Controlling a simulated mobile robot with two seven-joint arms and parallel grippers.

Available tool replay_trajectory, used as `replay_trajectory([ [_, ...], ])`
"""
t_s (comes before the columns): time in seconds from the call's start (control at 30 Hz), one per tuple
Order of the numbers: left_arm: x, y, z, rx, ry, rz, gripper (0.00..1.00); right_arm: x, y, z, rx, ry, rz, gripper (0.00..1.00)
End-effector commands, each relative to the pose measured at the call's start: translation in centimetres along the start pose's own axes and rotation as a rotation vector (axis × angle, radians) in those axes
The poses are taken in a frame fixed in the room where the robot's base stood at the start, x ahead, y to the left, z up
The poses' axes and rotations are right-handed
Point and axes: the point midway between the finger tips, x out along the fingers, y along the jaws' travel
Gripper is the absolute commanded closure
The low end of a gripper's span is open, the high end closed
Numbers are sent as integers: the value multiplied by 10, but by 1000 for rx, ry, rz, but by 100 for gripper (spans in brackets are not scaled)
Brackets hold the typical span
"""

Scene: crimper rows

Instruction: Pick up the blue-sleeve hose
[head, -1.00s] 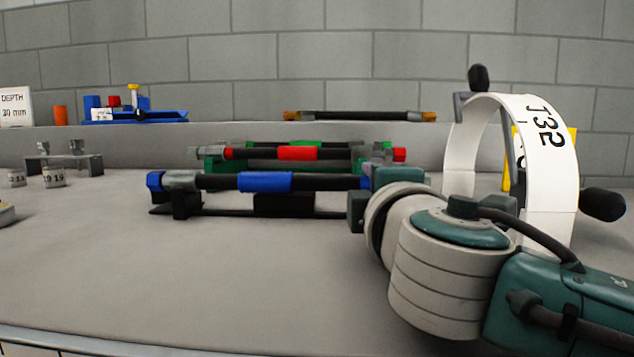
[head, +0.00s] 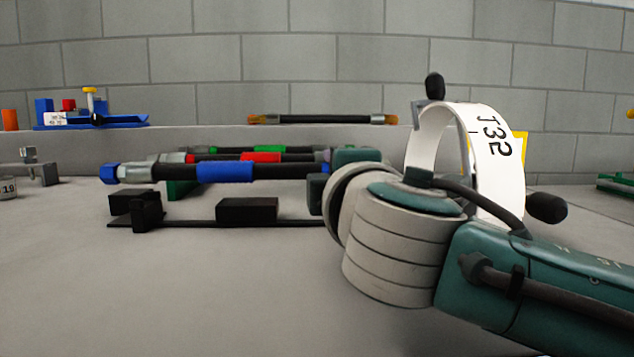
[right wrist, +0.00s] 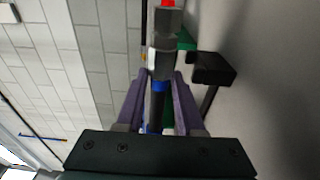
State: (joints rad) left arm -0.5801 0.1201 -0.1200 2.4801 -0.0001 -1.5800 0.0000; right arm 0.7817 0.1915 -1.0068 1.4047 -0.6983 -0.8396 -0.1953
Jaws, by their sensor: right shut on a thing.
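The blue-sleeve hose (head: 225,171) is a black hose with a blue sleeve and a blue-tipped metal end at left. It hangs roughly level, raised above a low black cradle (head: 190,223). My right gripper (head: 326,166) is shut on its right-hand part; the gripped end is mostly hidden by the gripper in the head view. In the right wrist view the hose (right wrist: 157,100) runs between the two purple fingers, with a metal fitting beyond them. My left gripper is not in view.
Behind are a red-sleeve hose (head: 261,157) and a green-sleeve hose (head: 269,149). The front tabletop is clear.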

Motion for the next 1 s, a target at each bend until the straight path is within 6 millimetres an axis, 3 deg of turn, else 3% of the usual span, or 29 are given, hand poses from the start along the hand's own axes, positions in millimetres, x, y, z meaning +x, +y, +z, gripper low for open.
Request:
replay_trajectory([
  [0.03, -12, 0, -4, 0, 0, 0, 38, 0, 22, 0, 6, 1, 9, 100],
  [0.4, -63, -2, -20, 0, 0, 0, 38, 0, 142, -1, 7, 4, 12, 100],
  [0.6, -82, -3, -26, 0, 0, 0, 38, 0, 200, -1, 6, 2, 11, 100],
  [0.8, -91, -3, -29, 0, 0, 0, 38, -1, 237, -1, 4, 3, 9, 100],
  [1.0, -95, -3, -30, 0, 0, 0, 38, 0, 253, -1, 4, 2, 7, 100],
])
